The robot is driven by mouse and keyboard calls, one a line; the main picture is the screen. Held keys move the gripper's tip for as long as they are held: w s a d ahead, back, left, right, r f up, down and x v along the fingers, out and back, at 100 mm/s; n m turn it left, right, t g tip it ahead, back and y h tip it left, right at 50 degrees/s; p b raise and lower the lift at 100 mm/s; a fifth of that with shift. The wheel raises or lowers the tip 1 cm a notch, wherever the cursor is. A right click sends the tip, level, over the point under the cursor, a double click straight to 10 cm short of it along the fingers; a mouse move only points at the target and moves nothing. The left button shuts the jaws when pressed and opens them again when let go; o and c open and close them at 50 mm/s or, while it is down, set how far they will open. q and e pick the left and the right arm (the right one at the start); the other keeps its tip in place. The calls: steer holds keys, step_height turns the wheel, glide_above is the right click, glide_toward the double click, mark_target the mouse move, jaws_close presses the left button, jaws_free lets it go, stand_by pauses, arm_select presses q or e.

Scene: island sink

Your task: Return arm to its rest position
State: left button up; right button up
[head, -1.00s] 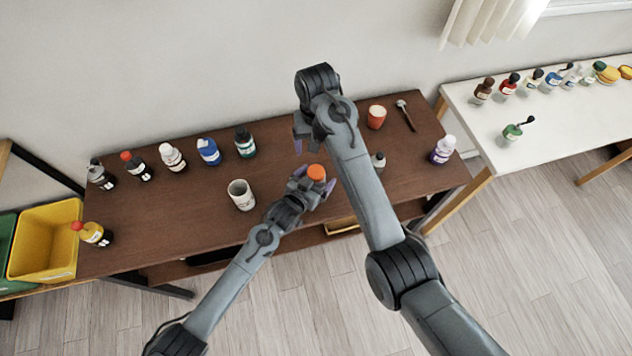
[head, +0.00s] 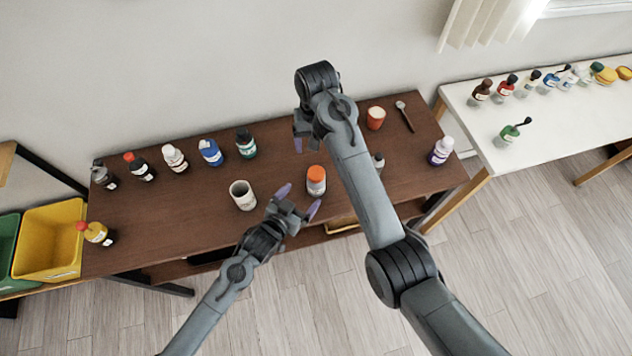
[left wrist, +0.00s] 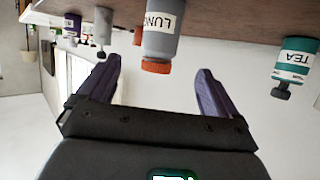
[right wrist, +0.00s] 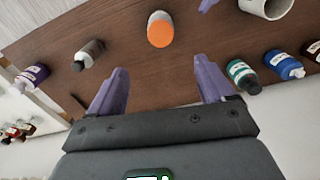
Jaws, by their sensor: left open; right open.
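My left gripper (head: 298,202) is open and empty at the front edge of the brown table. Its two purple fingers also show in the left wrist view (left wrist: 157,92). A grey bottle with an orange cap (head: 316,181) stands upright on the table just beyond it, apart from the fingers; it hangs inverted in the left wrist view (left wrist: 160,30). My right gripper (right wrist: 164,88) is open and empty over the back of the table, mostly hidden behind my right arm in the head view. The orange-capped bottle (right wrist: 160,30) also shows in the right wrist view.
A white cup (head: 242,196) stands left of the orange-capped bottle. Several bottles line the table's back left. A red cup (head: 376,118), a spoon (head: 404,115) and a purple-white bottle (head: 441,151) are right. A yellow bin (head: 48,240) stands at far left.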

arm_select(q)
steer(key=shift+s+a+r, duration=0.1)
steer(key=shift+s, duration=0.15)
stand_by(0.3)
